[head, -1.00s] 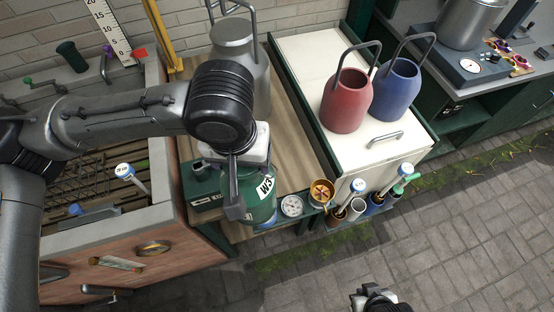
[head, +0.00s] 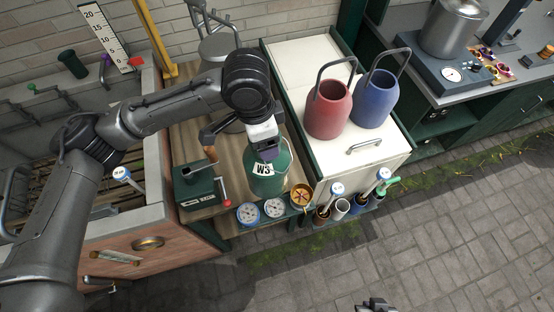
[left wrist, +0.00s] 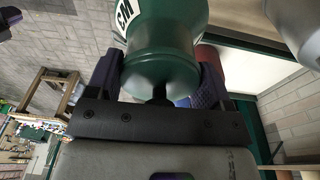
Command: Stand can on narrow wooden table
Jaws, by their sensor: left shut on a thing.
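The green can (head: 268,182) with a white W3 label is upright at the front right of the narrow wooden table (head: 232,152). I cannot tell whether its base touches the wood. My left gripper (head: 264,152) reaches down onto the can's top and is shut on it. In the left wrist view the can (left wrist: 165,55) sits between the dark purple fingers. My right gripper (head: 376,304) is only partly visible at the bottom edge, away from the table; its jaws are unclear.
A dark green box (head: 196,187) with a red-ended crank is at the front left. Round dials (head: 248,213) line the front edge. A white cabinet with red (head: 329,108) and blue (head: 375,98) cans adjoins on the right.

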